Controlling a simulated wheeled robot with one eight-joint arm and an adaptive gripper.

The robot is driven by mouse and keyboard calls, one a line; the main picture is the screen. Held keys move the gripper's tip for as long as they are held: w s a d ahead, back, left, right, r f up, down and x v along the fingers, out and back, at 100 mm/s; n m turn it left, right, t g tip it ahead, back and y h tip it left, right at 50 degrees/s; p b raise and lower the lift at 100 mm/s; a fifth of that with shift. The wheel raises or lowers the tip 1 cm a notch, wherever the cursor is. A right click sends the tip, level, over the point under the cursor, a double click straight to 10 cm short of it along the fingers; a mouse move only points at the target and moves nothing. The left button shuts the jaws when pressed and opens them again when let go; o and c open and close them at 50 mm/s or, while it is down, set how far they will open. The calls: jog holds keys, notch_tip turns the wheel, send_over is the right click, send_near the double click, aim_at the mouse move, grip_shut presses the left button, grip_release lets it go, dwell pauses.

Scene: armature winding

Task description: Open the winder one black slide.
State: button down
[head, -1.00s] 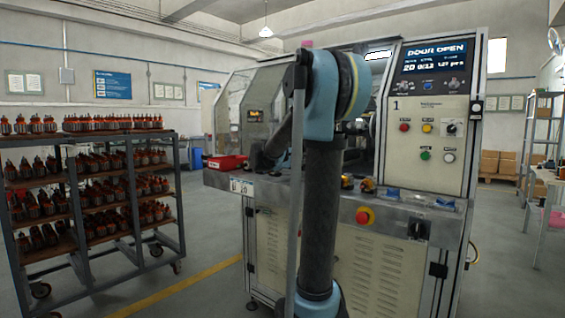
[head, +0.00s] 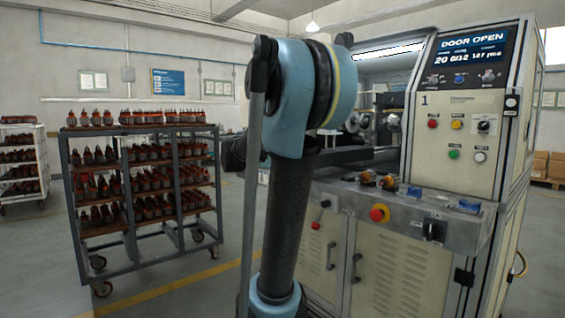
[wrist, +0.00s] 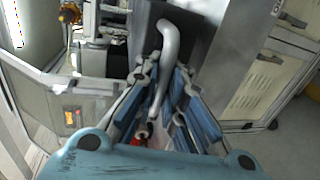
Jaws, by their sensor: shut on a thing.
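In the wrist view my gripper (wrist: 163,112) has its blue-padded fingers on either side of a grey bent bar handle (wrist: 170,50) and is shut on it. The handle stands in front of a dark panel (wrist: 200,45), which looks like the black slide; the exact joint between them is unclear. In the head view my arm hides the gripper and handle. The winder, marked 1 (head: 470,110), has its lit sign reading "DOOR OPEN" (head: 470,42). A dark flat part (head: 350,156) shows in its opening, right of my arm.
A rack (head: 133,240) of red-and-dark armatures stands left, with a white rack (head: 42,160) farther left. The winder's front ledge (head: 335,188) carries knobs and a red button (head: 379,213). A grey panel with an orange display (wrist: 70,117) lies left in the wrist view.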

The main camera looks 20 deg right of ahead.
jog(key=shift+s+a+f, duration=0.1)
jog(key=shift+s+a, duration=0.1)
jog(key=shift+a, duration=0.2)
jog(key=c, duration=1.7)
grip_release()
jog(key=shift+w, duration=0.1)
jog(key=shift+v, duration=6)
